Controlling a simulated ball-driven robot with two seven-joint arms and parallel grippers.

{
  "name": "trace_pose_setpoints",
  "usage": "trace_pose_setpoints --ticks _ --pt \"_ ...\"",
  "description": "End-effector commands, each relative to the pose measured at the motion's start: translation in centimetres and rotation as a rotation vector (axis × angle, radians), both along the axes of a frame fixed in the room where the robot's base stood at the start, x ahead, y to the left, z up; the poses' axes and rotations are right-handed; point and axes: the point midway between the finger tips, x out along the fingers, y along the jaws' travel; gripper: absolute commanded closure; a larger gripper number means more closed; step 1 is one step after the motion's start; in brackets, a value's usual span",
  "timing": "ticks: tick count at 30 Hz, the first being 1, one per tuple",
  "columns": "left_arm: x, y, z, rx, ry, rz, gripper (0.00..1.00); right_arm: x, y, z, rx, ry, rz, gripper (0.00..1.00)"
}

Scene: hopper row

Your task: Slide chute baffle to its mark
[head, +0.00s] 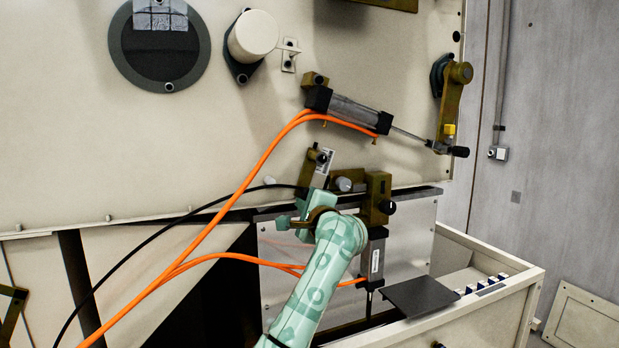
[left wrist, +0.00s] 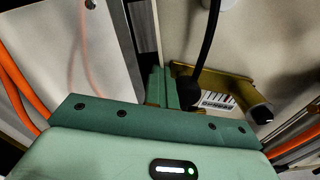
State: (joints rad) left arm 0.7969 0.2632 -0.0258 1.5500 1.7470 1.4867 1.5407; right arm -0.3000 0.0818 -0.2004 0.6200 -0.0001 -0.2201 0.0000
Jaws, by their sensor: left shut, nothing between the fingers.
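My left gripper (head: 318,196) is in front of the machine's lower edge, below an olive bracket (head: 314,173) with a pale plate and dark knob. In the left wrist view its green fingers (left wrist: 162,86) are shut and empty. Close to their right are a black cable's end (left wrist: 187,91) and an olive bracket with a printed scale (left wrist: 217,100) and a black-tipped knob (left wrist: 262,113). I cannot tell whether the fingers touch them. A shiny metal sheet (head: 409,236) hangs behind my arm. I cannot tell for sure which part is the chute baffle. My right gripper is out of view.
Orange hoses (head: 219,229) sweep past my left arm on the left. A pneumatic cylinder (head: 352,112) sits above it. A dark flat plate (head: 419,296) and a cream open bin (head: 497,292) lie at lower right.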

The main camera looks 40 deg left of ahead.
Motion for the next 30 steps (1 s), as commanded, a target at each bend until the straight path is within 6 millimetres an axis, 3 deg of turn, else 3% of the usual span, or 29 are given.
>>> trace_pose_setpoints --ticks 22,30 --pt "0.24 -0.13 1.07 0.003 -0.004 0.001 1.0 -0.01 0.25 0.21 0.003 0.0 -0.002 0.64" --pt "0.12 -0.08 0.39 0.002 -0.003 0.0 1.0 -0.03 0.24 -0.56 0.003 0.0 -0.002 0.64"
